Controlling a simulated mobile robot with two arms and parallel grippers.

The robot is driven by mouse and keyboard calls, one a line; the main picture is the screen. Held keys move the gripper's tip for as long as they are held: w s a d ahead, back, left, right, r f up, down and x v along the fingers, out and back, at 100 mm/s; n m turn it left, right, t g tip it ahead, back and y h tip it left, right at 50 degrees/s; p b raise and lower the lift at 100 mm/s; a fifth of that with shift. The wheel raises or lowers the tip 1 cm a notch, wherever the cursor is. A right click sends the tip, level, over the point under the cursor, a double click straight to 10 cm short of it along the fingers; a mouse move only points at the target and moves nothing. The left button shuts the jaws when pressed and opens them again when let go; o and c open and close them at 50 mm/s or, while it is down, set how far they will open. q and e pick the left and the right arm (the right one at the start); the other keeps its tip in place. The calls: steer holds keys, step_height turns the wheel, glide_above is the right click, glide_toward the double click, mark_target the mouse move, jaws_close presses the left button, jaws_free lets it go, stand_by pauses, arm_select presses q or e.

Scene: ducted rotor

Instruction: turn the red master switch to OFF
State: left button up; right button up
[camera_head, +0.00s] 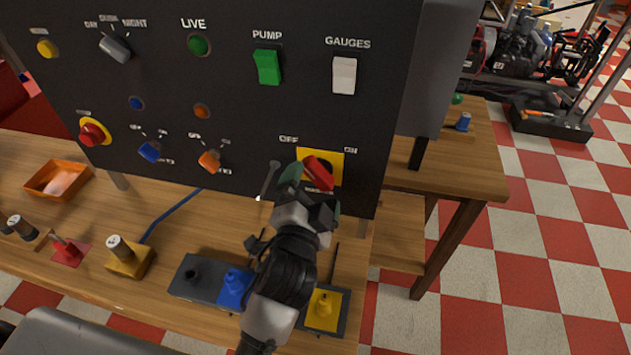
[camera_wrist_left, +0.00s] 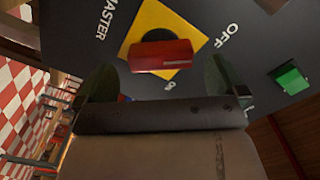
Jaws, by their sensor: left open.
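The red master switch (camera_head: 318,173) is a bar-shaped knob on a yellow plate (camera_head: 334,156) at the lower right of the black panel. OFF is printed up and left of it, ON up and right. The bar slants, its upper-left end towards the OFF side. In the left wrist view the red knob (camera_wrist_left: 160,55) lies across the yellow plate, just beyond the fingertips. My left gripper (camera_head: 313,190) is open in front of the switch, its fingers (camera_wrist_left: 158,80) apart with nothing between them. Contact cannot be told. My right gripper is not in view.
Near the switch are the white GAUGES rocker (camera_head: 344,75), the green PUMP rocker (camera_head: 267,66) and an orange knob (camera_head: 209,161). Below stand a yellow-topped block (camera_head: 323,310) and a blue one (camera_head: 235,287) on the wooden bench. An orange tray (camera_head: 58,180) lies at the left.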

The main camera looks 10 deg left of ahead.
arm_select(q)
steer(key=s+b, duration=0.1)
steer(key=s, duration=0.7)
steer(key=shift+b, duration=0.4)
